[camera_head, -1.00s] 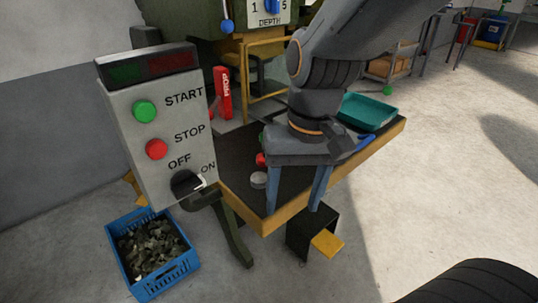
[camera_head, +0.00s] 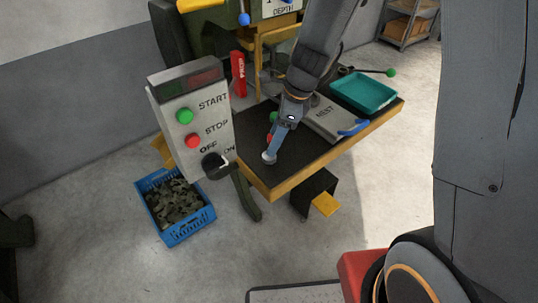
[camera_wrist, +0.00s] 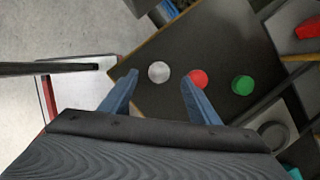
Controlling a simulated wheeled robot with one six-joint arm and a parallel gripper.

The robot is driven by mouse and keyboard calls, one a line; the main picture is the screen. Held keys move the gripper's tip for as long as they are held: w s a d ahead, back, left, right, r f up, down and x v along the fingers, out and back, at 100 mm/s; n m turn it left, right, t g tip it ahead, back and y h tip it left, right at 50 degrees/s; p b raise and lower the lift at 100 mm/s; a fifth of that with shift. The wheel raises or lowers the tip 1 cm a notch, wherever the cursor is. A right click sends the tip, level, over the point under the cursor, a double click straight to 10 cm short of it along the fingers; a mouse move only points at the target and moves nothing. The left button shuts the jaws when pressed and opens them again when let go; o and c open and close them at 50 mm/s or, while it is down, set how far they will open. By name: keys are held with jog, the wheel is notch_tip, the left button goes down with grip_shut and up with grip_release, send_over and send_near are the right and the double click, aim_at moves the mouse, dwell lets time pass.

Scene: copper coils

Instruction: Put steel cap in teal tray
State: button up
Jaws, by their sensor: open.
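The steel cap (camera_wrist: 159,72) is a small grey-white disc on the dark table mat. It also shows in the head view (camera_head: 268,157), low on the mat at the tip of my gripper. My gripper (camera_wrist: 157,88) is open, and in the wrist view the cap appears in the gap between its two blue fingers. I cannot tell whether a finger touches it. The teal tray (camera_head: 393,99) is at the right rear of the table, empty.
A red cap (camera_wrist: 198,78) and a green cap (camera_wrist: 243,85) lie beside the steel cap. A NEST plate (camera_head: 322,113) and a blue-handled tool (camera_head: 354,128) lie before the tray. The control box (camera_head: 192,125) stands left of the table; a blue crate (camera_head: 205,213) is below.

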aim_at(268, 160)
jog(key=x, duration=0.6)
jog(key=shift+s+d+f+b, duration=0.1)
jog(key=shift+d+f+b, duration=0.15)
jog(key=shift+d+b, duration=0.15)
jog(key=c, duration=1.2)
